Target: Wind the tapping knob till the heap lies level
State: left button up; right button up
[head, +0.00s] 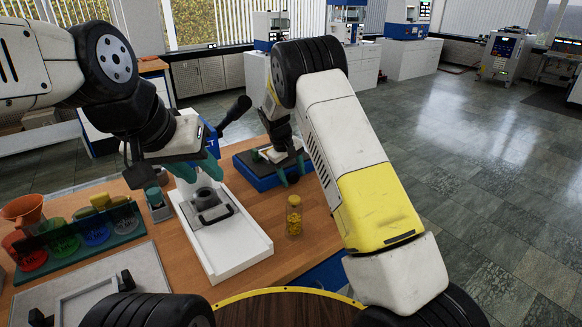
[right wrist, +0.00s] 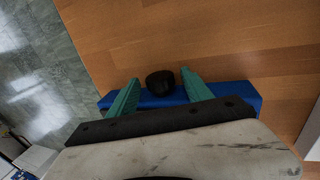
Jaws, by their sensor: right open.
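The black tapping knob (right wrist: 160,83) shows in the right wrist view at the edge of a blue base (right wrist: 240,92). My right gripper (right wrist: 160,77) is open, with one teal finger on each side of the knob; I cannot tell whether they touch it. In the head view, my right gripper (head: 291,173) hangs over the front of the blue-based device (head: 250,171) and hides much of its top. The heap cannot be made out in either view. My left gripper (head: 197,172) looks open, its teal fingers apart above the white press tray (head: 252,247).
A metal cup (head: 206,194) stands on the white tray. A jar of yellow material (head: 294,217) stands near the right gripper. A rack of coloured cups (head: 92,236) and an orange funnel (head: 22,209) are at left. Wooden table (right wrist: 180,35) beside the knob is clear.

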grip_shut()
jog(key=y, duration=0.1)
jog(key=g+y, duration=0.2)
jog(key=shift+w+d, duration=0.25)
jog(key=shift+d, duration=0.1)
jog(key=shift+w+d+g+y, duration=0.15)
jog(key=shift+g+y, duration=0.75)
jog(key=shift+y, duration=0.5)
grip_release()
